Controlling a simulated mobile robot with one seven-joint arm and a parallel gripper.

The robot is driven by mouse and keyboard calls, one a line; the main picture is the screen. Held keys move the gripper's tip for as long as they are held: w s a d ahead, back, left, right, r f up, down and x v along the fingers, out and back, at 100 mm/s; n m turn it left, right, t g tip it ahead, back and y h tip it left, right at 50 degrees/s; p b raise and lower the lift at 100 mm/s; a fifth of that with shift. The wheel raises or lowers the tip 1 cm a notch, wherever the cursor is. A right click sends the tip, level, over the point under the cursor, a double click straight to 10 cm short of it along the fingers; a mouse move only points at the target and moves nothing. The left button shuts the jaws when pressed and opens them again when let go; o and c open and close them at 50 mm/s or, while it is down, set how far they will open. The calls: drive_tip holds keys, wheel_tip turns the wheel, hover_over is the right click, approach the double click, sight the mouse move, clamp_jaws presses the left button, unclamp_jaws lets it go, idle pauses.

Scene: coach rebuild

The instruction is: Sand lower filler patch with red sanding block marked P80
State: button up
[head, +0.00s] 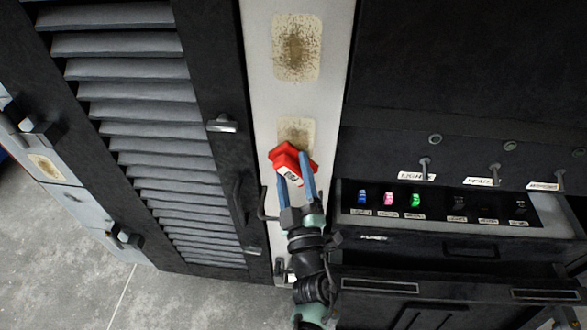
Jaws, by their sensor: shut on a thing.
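A white vertical panel strip (262,75) carries two beige filler patches with brown speckled middles. The upper filler patch (296,48) is fully in view. The lower filler patch (297,128) shows only its upper part; the rest is hidden behind the red sanding block (286,155). My gripper (296,177) has its blue fingers shut on the red block, which has a small white label with dark marks too small to read. The block is at the lower edge of the visible part of the patch; I cannot tell whether it touches the surface.
A black louvred door (140,110) with a handle (222,123) stands left of the strip. Grey floor (60,260) shows at lower left.

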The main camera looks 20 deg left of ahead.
sight(289, 108)
drive_tip(key=shift+r+p, duration=5.3)
drive_tip(key=shift+r, duration=0.6)
wheel_tip(289, 108, down, 12)
drive_tip(key=b, duration=1)
drive_tip(key=shift+w+b, duration=0.15)
drive_tip(key=shift+b, duration=0.25)
drive_tip(key=shift+r, duration=0.1)
drive_tip(key=shift+s+d+r+p, duration=0.1)
drive_tip(key=shift+s+d+p, duration=0.1)
drive_tip(key=shift+s+p, duration=0.55)
drive_tip(key=s, duration=0.1)
drive_tip(key=s+p, duration=0.1)
drive_tip(key=shift+s+d+r, duration=0.1)
drive_tip(key=shift+s+d, duration=0.25)
drive_tip(key=shift+d, duration=0.05)
drive_tip(key=shift+s+d, duration=0.2)
drive_tip(key=shift+s, duration=0.55)
drive_tip(key=shift+s+d+p, duration=0.2)
drive_tip(key=shift+s+p, duration=0.2)
drive_tip(key=shift+s, duration=0.35)
drive_tip(key=shift+s+d+p, duration=0.2)
drive_tip(key=shift+s+p, duration=0.2)
drive_tip(key=shift+s, duration=0.3)
